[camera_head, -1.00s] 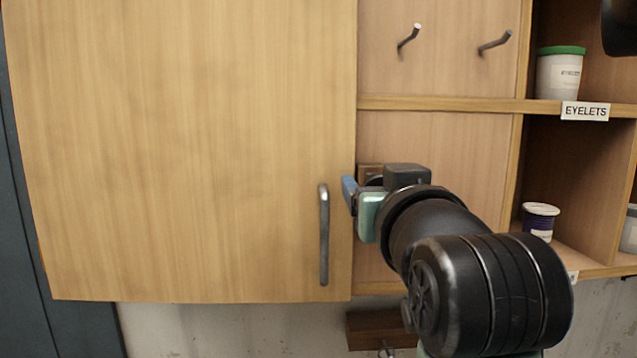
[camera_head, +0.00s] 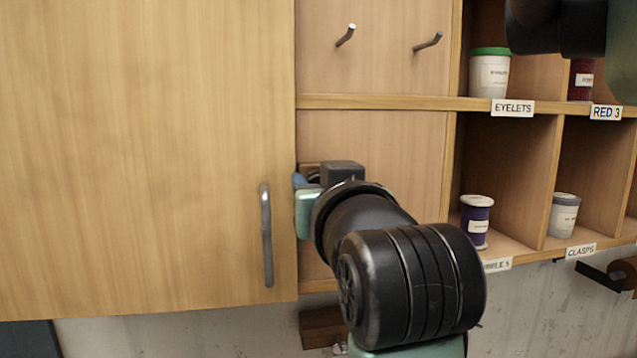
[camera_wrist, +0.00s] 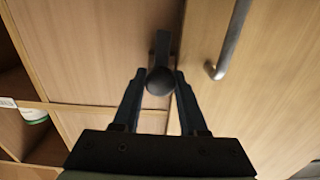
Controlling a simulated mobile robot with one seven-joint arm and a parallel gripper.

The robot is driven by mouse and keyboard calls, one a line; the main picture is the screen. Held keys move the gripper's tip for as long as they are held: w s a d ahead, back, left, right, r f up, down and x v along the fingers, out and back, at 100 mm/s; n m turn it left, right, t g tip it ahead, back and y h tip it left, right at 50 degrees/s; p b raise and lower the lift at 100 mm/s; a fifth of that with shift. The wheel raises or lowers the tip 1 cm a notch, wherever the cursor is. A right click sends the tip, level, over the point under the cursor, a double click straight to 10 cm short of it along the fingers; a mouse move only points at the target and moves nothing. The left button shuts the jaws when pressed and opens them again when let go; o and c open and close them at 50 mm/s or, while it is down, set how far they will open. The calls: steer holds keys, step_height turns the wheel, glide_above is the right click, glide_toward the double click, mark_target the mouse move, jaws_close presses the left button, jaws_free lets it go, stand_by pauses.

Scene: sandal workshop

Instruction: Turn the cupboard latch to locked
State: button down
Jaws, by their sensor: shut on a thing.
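The cupboard door (camera_head: 150,150) is closed, with a vertical metal bar handle (camera_head: 266,235) near its right edge; the handle also shows in the wrist view (camera_wrist: 232,40). The latch (camera_wrist: 161,48) is a dark lever with a round knob, on the panel beside the door edge. In the wrist view the lever points up the picture from the knob. My gripper (camera_wrist: 160,80) is shut on the latch, one blue finger on each side of the knob. In the head view my gripper (camera_head: 303,183) is at the brown latch mount (camera_head: 308,167), and my wrist hides most of the latch.
Two metal hooks (camera_head: 345,36) stick out of the panel above. Open shelves on the right hold a green-lidded jar (camera_head: 489,75), a purple spool (camera_head: 476,222) and a grey-lidded jar (camera_head: 564,214). A brown block (camera_head: 322,327) is on the wall below.

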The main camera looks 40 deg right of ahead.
steer(key=m, duration=0.4)
steer(key=shift+f+m, duration=0.1)
steer(key=shift+m, duration=0.3)
steer(key=m+b, duration=0.1)
steer(key=m, duration=0.3)
steer(key=shift+d+m, duration=0.1)
steer(key=shift+m, duration=0.2)
steer(key=m+b, duration=0.1)
steer(key=m, duration=0.3)
steer(key=shift+f, duration=0.15)
steer(key=shift+m+b, duration=0.45)
steer(key=shift+m, duration=1.75)
steer(key=shift+c, duration=2.4)
jaws_free()
steer(key=shift+s, duration=0.1)
